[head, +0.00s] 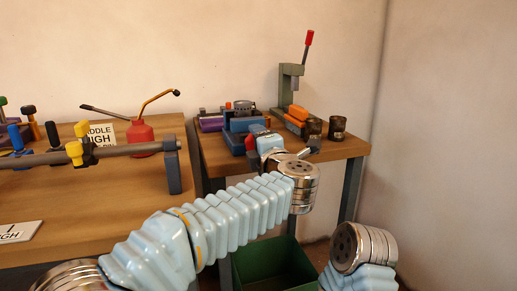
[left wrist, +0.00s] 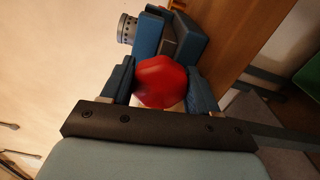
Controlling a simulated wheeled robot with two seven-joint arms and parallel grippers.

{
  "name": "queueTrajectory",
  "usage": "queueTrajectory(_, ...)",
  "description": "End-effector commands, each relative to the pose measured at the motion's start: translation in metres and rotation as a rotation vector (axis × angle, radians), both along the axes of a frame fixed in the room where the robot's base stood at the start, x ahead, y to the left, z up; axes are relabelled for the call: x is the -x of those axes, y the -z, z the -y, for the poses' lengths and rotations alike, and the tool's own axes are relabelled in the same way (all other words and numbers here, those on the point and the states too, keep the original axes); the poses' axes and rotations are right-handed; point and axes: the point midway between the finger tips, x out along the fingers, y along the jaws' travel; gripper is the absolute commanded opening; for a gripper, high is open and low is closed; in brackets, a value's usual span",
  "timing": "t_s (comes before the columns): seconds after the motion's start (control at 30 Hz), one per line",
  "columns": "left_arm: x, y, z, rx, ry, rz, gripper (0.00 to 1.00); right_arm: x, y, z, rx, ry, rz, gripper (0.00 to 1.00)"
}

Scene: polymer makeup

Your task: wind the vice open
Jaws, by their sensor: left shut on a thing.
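The blue vice (head: 242,122) stands near the front edge of the right-hand bench. In the left wrist view, the vice (left wrist: 180,38) lies just beyond my fingers. Its red handle knob (left wrist: 162,82) sits between the two blue fingers of my left gripper (left wrist: 161,85), which is shut on it. My right gripper is out of view.
On the same bench (head: 345,150) stand a green press (head: 290,83) with a red-tipped lever, orange blocks (head: 297,113) and dark cans (head: 337,127). A longer bench (head: 90,205) at left holds a red oil can (head: 140,133) and a grey rail. A green bin (head: 272,265) is below.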

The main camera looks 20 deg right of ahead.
Motion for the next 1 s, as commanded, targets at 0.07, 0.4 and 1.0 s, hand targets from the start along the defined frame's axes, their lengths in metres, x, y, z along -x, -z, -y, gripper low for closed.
queueTrajectory(0.07,-0.0002,0.0027,0.0001,0.026,-0.001,-0.002,0.29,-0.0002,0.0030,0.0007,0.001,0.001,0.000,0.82)
queueTrajectory(0.4,-0.0001,0.0020,0.0003,0.070,-0.001,-0.001,0.29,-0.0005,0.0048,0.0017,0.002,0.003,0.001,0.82)
queueTrajectory(1.0,0.0000,0.0026,0.0007,0.069,0.001,-0.003,0.84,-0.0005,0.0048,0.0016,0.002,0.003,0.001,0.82)
